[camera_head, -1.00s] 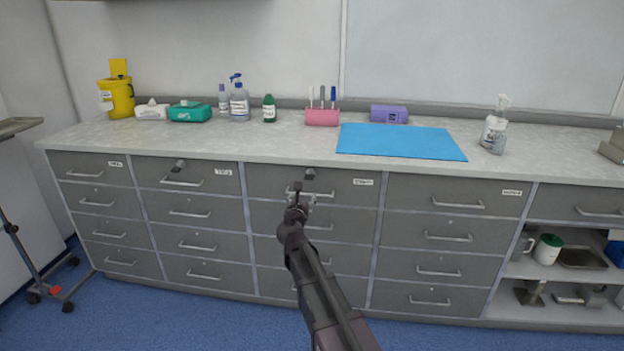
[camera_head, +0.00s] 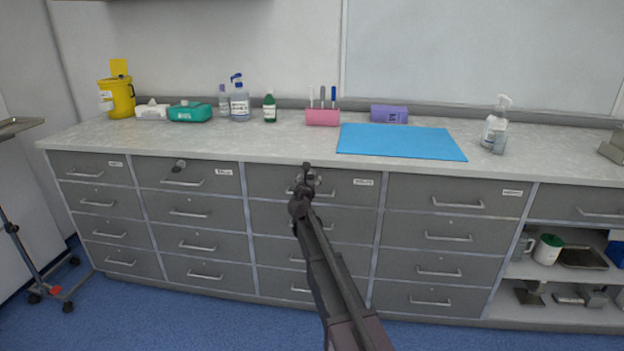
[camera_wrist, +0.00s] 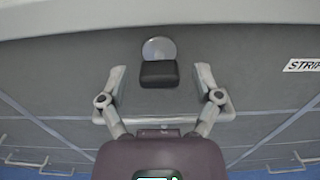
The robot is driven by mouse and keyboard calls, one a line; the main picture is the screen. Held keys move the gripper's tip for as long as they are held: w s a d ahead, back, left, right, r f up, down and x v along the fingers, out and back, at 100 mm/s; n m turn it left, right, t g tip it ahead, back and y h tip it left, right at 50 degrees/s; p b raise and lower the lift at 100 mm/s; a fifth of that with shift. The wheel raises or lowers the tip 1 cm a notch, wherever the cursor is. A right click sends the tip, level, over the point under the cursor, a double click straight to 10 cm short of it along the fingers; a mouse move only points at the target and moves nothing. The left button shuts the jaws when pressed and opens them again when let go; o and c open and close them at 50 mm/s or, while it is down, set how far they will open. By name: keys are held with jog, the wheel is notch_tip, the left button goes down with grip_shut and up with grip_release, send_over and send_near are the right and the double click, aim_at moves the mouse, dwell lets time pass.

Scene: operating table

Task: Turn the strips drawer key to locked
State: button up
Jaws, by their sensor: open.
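The strips drawer (camera_head: 270,181) is the top drawer of the third column. Its label (camera_wrist: 304,64) reads "STRIP", partly cut off, in the wrist view; the label (camera_head: 363,182) is too small to read in the head view. A dark key (camera_wrist: 158,74) sits in a round silver lock (camera_wrist: 159,48) on the drawer front. My gripper (camera_wrist: 160,78) is open, one finger on each side of the key, with gaps on both sides. In the head view my gripper (camera_head: 307,178) covers the key. The drawer's handle (camera_wrist: 226,116) passes behind my fingers. The drawer looks shut.
Another lock with a key (camera_head: 179,166) is on the top drawer of the second column. The worktop (camera_head: 270,148) overhangs just above the drawers and bears a blue mat (camera_head: 400,142) and a pink pen holder (camera_head: 322,117). Open shelves (camera_head: 560,285) are at the right.

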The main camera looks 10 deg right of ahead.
jog(key=shift+w+d, duration=0.1)
jog(key=shift+w, duration=0.15)
jog(key=shift+c, duration=0.2)
